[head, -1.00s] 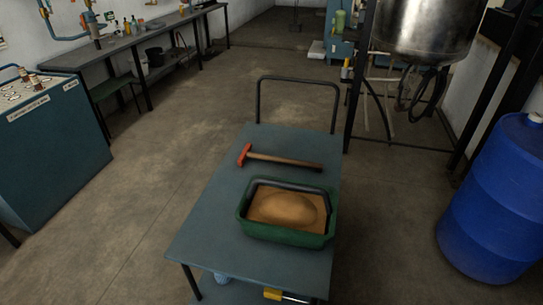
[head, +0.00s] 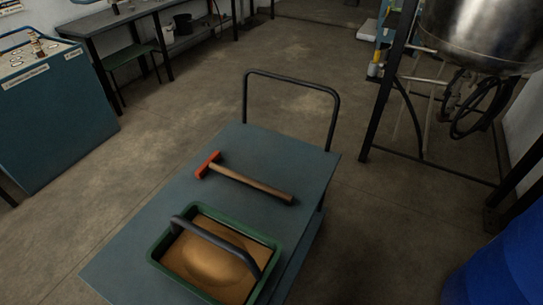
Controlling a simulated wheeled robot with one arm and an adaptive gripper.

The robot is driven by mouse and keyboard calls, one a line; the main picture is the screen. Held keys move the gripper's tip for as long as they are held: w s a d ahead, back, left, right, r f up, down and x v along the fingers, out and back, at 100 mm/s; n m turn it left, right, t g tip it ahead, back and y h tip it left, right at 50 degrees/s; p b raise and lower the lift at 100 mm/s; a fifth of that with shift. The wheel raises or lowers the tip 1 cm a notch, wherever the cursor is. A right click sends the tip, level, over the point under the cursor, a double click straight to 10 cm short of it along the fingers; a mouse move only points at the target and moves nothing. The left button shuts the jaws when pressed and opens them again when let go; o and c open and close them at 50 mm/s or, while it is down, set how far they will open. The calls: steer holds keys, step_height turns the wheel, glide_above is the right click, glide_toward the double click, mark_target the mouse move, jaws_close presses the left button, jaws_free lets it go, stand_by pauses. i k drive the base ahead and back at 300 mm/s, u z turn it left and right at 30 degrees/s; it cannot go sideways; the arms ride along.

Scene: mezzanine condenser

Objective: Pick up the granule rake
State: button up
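A long tool with a red head and a wooden handle (head: 250,184) lies flat on the blue-grey trolley top (head: 150,245). Its head is at the left and its handle points right and slightly toward me. It looks like a hammer; I cannot tell whether it is the granule rake. No other rake-like tool shows clearly. My gripper is not in view.
A green tub (head: 159,257) of tan granules with a dark carrying handle stands nearer me on the trolley. The trolley's push bar (head: 292,80) rises at its far end. A blue drum (head: 505,265) is at lower right, a steel vessel (head: 480,35) on a frame at upper right.

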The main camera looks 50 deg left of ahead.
mark_target(209, 164)
steer(key=i, duration=1.3)
steer(key=u, duration=1.4)
steer(key=i, duration=1.75)
steer(key=u, duration=4.8)
